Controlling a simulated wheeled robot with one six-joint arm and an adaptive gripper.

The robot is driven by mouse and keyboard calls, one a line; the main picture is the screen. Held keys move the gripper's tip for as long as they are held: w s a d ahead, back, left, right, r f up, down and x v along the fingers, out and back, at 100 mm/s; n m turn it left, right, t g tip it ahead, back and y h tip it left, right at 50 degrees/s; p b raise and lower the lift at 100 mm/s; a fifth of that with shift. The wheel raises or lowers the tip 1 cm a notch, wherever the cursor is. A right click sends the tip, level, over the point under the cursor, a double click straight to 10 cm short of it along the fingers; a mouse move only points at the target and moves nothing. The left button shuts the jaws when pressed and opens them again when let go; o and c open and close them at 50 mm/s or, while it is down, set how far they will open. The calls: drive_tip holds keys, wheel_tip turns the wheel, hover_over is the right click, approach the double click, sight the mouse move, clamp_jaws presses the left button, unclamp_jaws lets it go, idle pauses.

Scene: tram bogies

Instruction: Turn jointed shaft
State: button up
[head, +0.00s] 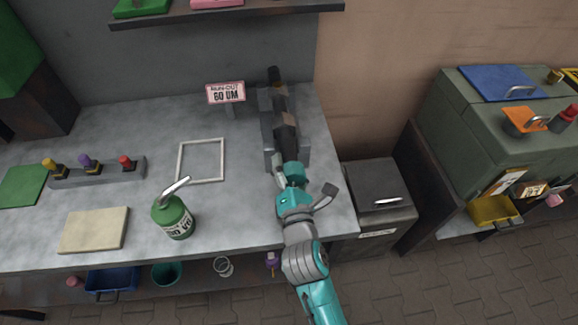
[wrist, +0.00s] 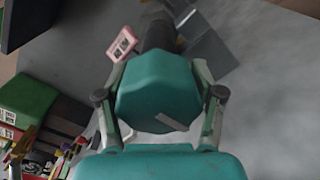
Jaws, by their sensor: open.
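The jointed shaft (head: 285,115) is a dark bar with brownish joint parts, lying in a grey stand (head: 266,130) at the bench's right side. My gripper (head: 286,163), teal and grey, is at the near end of the shaft and is open. A pink-edged "RUN-OUT 60 UM" sign (head: 226,93) stands left of the stand.
The bench holds a green can (head: 173,217), a white frame outline (head: 201,160), a rack of coloured-knob tools (head: 97,173) and a beige board (head: 94,230). Bare bench lies left of the stand.

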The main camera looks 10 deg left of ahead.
drive_tip(key=v, duration=1.2)
idle(0.4)
drive_tip(key=s+d+f+n+t+h, duration=0.1)
drive_tip(key=s+d+n+h, duration=0.1)
drive_tip(key=s+d+n, duration=0.5)
drive_tip(key=s+d+n+t+h, duration=0.1)
drive_tip(key=s+d+n+h, duration=0.2)
drive_tip(key=d+n, duration=0.6)
drive_tip(key=s+d+f+n+g, duration=0.2)
drive_tip(key=s+n, duration=0.7)
drive_tip(key=n, duration=0.4)
drive_tip(key=s+d+f+n+g, duration=0.2)
drive_tip(key=s+d+n, duration=0.1)
drive_tip(key=s+n, duration=0.6)
drive_tip(key=n, duration=0.3)
drive_tip(key=shift+f+n+g, duration=0.2)
drive_tip(key=shift+n+g, duration=0.1)
drive_tip(key=shift+n, duration=0.1)
